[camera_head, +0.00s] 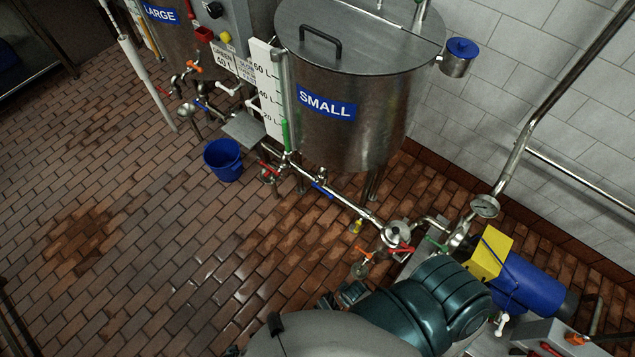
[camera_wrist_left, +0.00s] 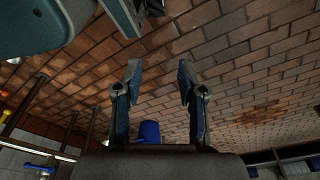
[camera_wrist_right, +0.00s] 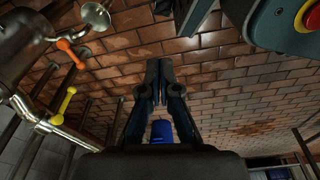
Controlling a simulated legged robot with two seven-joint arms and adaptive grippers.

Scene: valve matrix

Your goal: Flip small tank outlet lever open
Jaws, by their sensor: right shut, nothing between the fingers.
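The steel tank marked SMALL (camera_head: 350,125) stands upper middle in the head view. Along its low pipe are a red lever (camera_head: 269,168), a blue lever (camera_head: 322,189) and a yellow lever (camera_head: 357,226); no label shows which is the outlet lever. The left wrist view also shows a blue lever (camera_wrist_left: 38,168). My right gripper (camera_wrist_right: 158,82) is shut and empty, pointing over the brick floor; a yellow lever (camera_wrist_right: 64,104) and an orange lever (camera_wrist_right: 70,53) lie to its left, apart from it. My left gripper (camera_wrist_left: 160,75) is open and empty, above the floor.
A blue bucket (camera_head: 223,162) stands on the floor left of the small tank. A blue motor with a yellow box (camera_head: 488,254), pipes and a gauge (camera_head: 485,206) crowd the right. The large tank (camera_head: 180,45) is upper left. The left floor is clear.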

